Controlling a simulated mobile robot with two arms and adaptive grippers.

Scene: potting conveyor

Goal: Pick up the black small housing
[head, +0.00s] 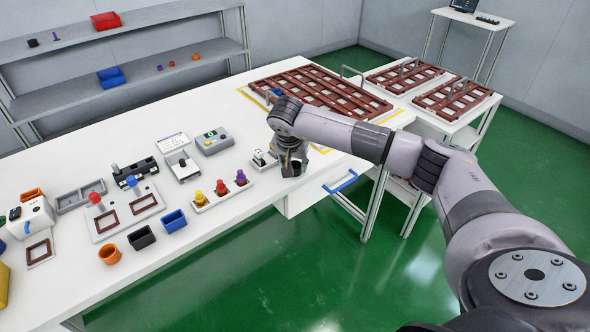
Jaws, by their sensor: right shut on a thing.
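My right gripper (291,164) points down over the white table, just right of a tray with coloured knobs. It is shut on a dark grey thing at the table's surface, mostly hidden by the fingers, so I cannot tell what it is. A small black open box (141,238), which looks like a black small housing, stands near the table's front edge at the left. It stands between an orange round cup (109,255) and a blue open box (174,221), well to the left of my right gripper. My left gripper is not in view.
The white tray (221,193) holds yellow, red and purple knobs close to my right gripper. Brown frame racks (325,92) lie behind my arm. A grey device (214,142) and a white board (128,213) stand on the table.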

